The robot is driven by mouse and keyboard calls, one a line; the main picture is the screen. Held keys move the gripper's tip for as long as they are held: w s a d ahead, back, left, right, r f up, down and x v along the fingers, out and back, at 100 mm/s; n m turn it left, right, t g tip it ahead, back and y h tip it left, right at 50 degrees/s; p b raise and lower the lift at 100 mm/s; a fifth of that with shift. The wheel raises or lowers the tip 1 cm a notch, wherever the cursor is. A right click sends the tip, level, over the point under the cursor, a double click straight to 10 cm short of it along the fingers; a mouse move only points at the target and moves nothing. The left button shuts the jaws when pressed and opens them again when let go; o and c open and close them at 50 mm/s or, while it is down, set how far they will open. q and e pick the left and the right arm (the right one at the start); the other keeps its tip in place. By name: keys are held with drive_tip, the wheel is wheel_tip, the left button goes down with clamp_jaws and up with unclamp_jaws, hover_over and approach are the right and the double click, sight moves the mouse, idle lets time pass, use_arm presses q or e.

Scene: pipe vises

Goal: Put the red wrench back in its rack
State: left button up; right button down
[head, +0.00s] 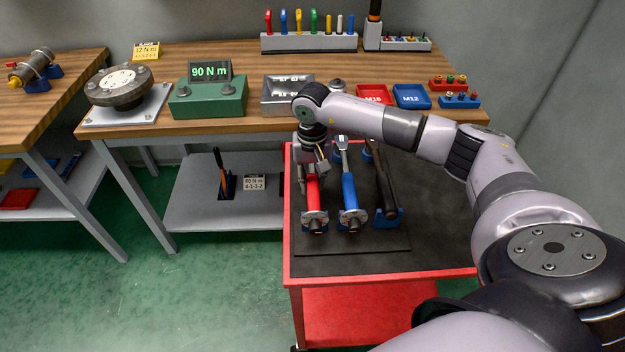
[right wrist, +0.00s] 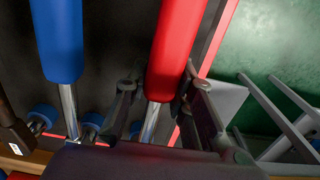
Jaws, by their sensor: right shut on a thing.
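The red wrench (head: 313,192) is at the left side of the red cart's dark top, with its handle end toward the front. My right gripper (head: 314,167) is shut on it near the far end of its red handle. The right wrist view shows the red handle (right wrist: 176,45) and metal shaft between the two fingers (right wrist: 158,88). My left gripper is out of view.
The red cart (head: 380,274) stands before a wooden workbench (head: 225,61). On the bench are a green 90 N m display box (head: 208,98), a flange (head: 122,86), a grey tray (head: 277,108), and red (head: 373,95) and blue (head: 411,97) trays. The cart's front top is clear.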

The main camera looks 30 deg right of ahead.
drive_tip(key=c, duration=1.3)
unclamp_jaws()
drive_tip(key=shift+s+f, duration=0.1)
drive_tip(key=shift+f, duration=0.05)
wheel_tip(320, 180, up, 12)
